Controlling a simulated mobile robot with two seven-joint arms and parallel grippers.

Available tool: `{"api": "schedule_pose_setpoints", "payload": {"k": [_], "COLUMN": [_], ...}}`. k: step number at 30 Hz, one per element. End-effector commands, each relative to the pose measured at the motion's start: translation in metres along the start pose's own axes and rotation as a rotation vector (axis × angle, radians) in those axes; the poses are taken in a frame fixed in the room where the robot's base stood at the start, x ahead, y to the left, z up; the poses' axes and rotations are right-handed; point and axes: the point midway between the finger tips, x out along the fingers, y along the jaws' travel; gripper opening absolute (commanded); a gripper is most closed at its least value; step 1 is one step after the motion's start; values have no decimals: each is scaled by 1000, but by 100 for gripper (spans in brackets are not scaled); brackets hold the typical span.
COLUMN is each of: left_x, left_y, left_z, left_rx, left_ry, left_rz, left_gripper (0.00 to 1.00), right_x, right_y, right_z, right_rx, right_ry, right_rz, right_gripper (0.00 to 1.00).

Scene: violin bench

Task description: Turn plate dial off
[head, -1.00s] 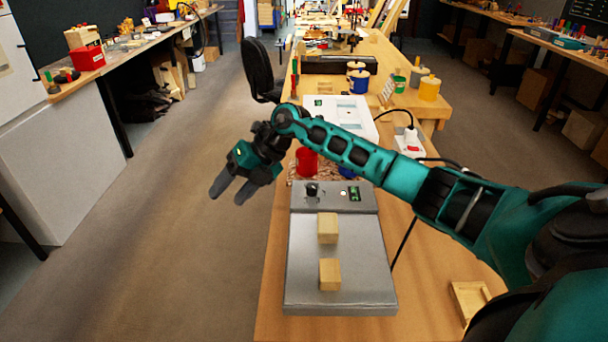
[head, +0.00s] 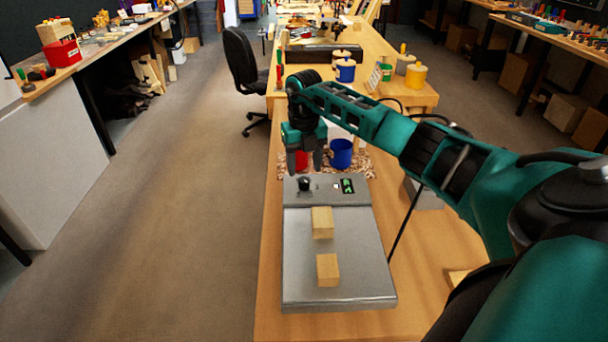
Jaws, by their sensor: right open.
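The hot plate (head: 355,255) is a grey slab lying on the wooden bench, with a control panel (head: 355,194) at its far end. A black dial (head: 304,184) sits at the left of the panel. A small green-lit display (head: 347,186) is at the panel's right. Two wooden blocks rest on the plate, one nearer the panel (head: 322,223) and one nearer the front (head: 328,270). My right gripper (head: 304,170) is open with its fingers pointing down, just above and behind the dial. Whether it touches the dial is not clear. My left gripper is out of view.
A power cable runs along the plate's right side. Jars (head: 416,76) stand further back.

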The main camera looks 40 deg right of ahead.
Motion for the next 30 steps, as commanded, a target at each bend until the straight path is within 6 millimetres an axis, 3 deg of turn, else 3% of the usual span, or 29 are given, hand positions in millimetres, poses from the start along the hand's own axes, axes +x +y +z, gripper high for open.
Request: {"api": "schedule_pose_setpoints", "payload": {"k": [3,7,18,30], "left_x": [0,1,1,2], "left_y": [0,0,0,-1], "left_z": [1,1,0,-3], "left_rx": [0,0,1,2], "left_ry": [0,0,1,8], "left_rz": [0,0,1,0], "left_gripper": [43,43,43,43], "right_x": [20,32,38,37], "right_y": [0,0,0,0], "right_z": [0,0,0,0], "right_rx": [2,0,0,0], "right_ry": [2,1,-2,-1], "right_rz": [0,1,1,1], "right_gripper": [56,56,56,19]}}
